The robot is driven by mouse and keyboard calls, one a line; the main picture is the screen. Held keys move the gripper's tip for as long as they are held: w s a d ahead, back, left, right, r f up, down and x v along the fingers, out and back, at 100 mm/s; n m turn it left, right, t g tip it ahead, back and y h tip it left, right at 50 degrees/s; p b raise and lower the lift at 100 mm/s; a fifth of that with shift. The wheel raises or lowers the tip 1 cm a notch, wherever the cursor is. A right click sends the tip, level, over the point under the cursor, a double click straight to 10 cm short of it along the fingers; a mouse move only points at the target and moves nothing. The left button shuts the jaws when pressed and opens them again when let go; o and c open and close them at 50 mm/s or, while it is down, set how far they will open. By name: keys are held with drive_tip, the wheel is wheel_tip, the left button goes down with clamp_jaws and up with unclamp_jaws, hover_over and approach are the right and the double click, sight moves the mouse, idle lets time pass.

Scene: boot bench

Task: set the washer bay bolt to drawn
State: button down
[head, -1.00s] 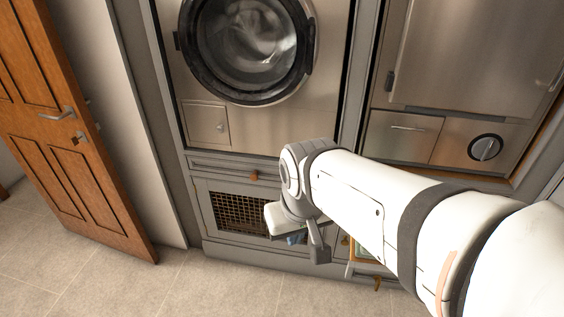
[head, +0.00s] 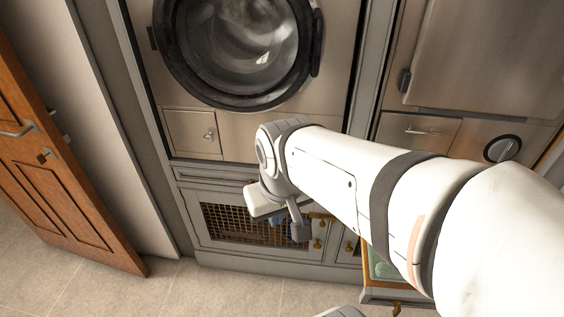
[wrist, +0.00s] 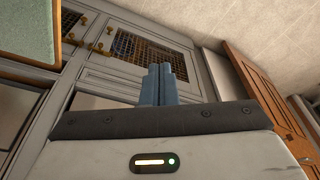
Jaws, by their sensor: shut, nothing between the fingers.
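The washer (head: 235,50) stands above a grey lower cabinet with a brass mesh door (head: 230,222). A small brass fitting (head: 320,216), which looks like the bay bolt, sits at the right upper edge of this door, above a brass knob (head: 317,243). Whether the bolt is drawn or shot is too small to tell. In the wrist view the mesh door (wrist: 150,50) and brass fittings (wrist: 110,30) lie beyond the fingers. My gripper (wrist: 162,72) is shut and empty, its blue-grey fingers side by side. In the head view my wrist partly hides the mesh door.
An open drawer (head: 376,294) with something green in it juts out at the lower right, close under my arm. A wooden door (head: 60,190) stands open at the left. A steel appliance (head: 480,60) fills the upper right. The tiled floor (head: 215,295) at front is clear.

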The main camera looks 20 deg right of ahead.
drive_tip(key=shift+f, duration=0.1)
drive_tip(key=w+d+f+n+g+h+b, duration=0.35)
drive_tip(key=d+f+n+h, duration=0.55)
drive_tip(key=d, duration=0.4)
drive_tip(key=w+d+f+n+g+h+b, duration=0.2)
drive_tip(key=d+f+n+g+h+b, duration=0.2)
drive_tip(key=d+f+n+h, duration=0.55)
drive_tip(key=w+d+f+n+t+b, duration=0.2)
drive_tip(key=w+d+f+n+t, duration=0.15)
drive_tip(key=f+n, duration=0.4)
drive_tip(key=w+d+f+n+t+b, duration=0.1)
drive_tip(key=w+d+f+n+t, duration=0.15)
drive_tip(key=f+n+t, duration=0.4)
drive_tip(key=a+f+n+t+y+b, duration=0.1)
drive_tip(key=f+n, duration=0.3)
drive_tip(key=f, duration=0.4)
drive_tip(key=w+a+f+n+t+y+b, duration=0.1)
drive_tip(key=a+f+n+t+y, duration=0.2)
drive_tip(key=f, duration=0.6)
drive_tip(key=shift+a+n+t+y, duration=0.2)
drive_tip(key=shift+n+t+y, duration=0.15)
drive_tip(key=shift+n+t, duration=0.5)
